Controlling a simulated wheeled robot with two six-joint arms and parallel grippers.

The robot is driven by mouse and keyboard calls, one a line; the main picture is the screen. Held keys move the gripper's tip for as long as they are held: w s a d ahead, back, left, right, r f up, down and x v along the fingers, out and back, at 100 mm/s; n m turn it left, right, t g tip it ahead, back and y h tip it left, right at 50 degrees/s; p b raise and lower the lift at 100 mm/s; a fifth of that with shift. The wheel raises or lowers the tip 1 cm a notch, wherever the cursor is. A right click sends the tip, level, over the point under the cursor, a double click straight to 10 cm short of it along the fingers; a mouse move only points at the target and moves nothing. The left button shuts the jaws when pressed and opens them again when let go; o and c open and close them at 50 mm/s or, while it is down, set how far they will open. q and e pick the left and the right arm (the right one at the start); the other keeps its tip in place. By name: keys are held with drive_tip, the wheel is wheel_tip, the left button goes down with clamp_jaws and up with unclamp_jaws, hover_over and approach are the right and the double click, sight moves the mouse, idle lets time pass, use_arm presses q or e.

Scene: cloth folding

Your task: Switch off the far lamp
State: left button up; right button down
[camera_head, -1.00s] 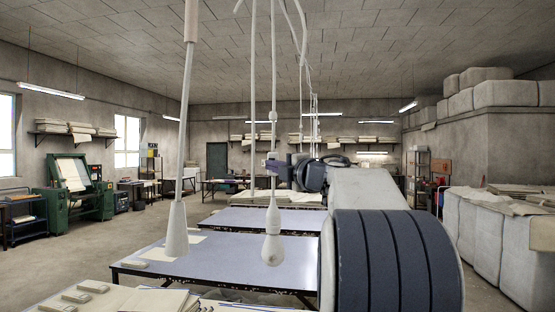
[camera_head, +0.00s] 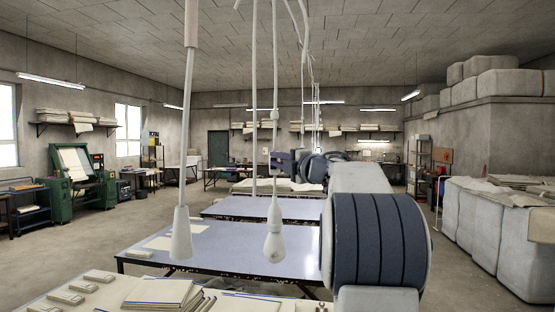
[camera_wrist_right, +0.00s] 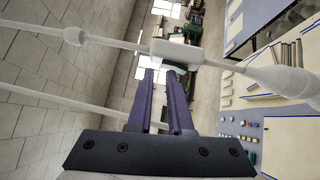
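Two white lamps hang on cords in the head view: a cone-ended one (camera_head: 181,236) at left and a bulb-shaped one (camera_head: 274,238) at centre. More thin cords (camera_head: 316,100) hang farther back; their lower ends are hidden behind my right arm. My right gripper (camera_head: 278,160) is beside the centre lamp's cord, above its bulb. In the right wrist view, its two purple fingers (camera_wrist_right: 164,72) stand apart, tips at a white block (camera_wrist_right: 178,51) on a cord. The block extends past the finger gap; whether the tips touch it is unclear. My left gripper is out of view.
Blue-topped tables (camera_head: 225,250) stand in a row below the lamps. Folded cloth (camera_head: 160,293) lies on the nearest surface. A green machine (camera_head: 82,183) stands left, and wrapped bales (camera_head: 490,225) stand right.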

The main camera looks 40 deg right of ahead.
drive_tip(key=shift+s+a+r, duration=0.1)
drive_tip(key=shift+a, duration=0.15)
drive_tip(key=b, duration=0.5)
approach(273, 159)
drive_tip(key=s+a+r, duration=0.2)
drive_tip(key=s+a, duration=0.2)
drive_tip(key=s, duration=0.2)
drive_tip(key=shift+r, duration=0.1)
